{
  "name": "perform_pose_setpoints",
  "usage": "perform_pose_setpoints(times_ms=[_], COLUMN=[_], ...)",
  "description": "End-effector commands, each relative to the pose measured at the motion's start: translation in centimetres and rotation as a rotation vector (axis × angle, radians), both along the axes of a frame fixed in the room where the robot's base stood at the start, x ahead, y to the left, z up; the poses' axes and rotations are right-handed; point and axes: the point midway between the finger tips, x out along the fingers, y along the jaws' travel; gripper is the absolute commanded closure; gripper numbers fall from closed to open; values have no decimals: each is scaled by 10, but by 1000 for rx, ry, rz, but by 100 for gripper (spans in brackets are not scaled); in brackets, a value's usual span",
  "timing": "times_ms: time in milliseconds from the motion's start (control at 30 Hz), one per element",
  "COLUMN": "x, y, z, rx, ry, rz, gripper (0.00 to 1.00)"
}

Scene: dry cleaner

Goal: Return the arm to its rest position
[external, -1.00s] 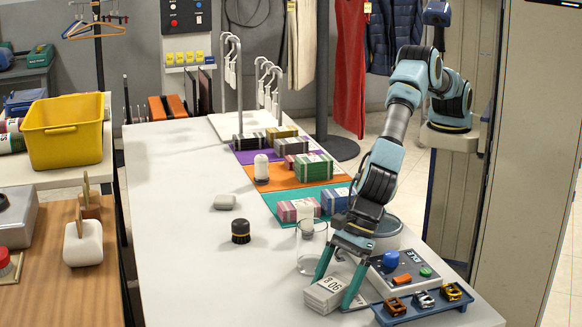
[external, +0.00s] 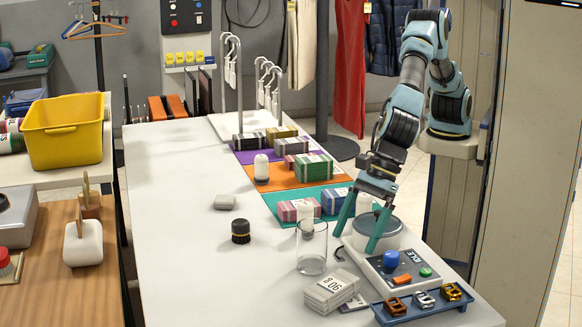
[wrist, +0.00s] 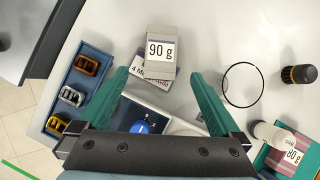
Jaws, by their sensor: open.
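My arm rises from its mount at the right of the table in the external view. My gripper (external: 354,228) is open and empty, with its teal fingers pointing down above the control box (external: 400,270) and beside the grey round tub (external: 376,232). In the wrist view, both fingers of my gripper (wrist: 157,95) are spread wide with nothing between the tips. A white block labelled 90 g (external: 331,288) rests on the table, apart from the fingers; it also shows in the wrist view (wrist: 161,48).
A clear glass (external: 311,250) stands left of the gripper. A blue tray (external: 424,308) with several buckles lies at the front right. Coloured mats (external: 285,176) with bundles and a white bottle (external: 261,168) lie farther back. The table's left side is mostly clear.

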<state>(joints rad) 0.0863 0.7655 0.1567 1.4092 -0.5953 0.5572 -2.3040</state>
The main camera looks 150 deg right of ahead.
Motion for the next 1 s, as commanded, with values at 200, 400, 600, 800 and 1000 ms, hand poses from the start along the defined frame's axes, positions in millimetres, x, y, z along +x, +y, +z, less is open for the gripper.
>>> perform_pose_setpoints(times_ms=[200, 400, 600, 800, 1000], x=[-1, -20, -82, -184, -308], y=[0, 12, 24, 12, 2], z=[0, 14, 31, 27, 14], rx=[9, 197, 535, 742, 870], ry=[-4, -75, -139, -128, -150], rz=[-11, -242, -750, -1345, -2022], gripper=[0, 0, 0, 0, 0])
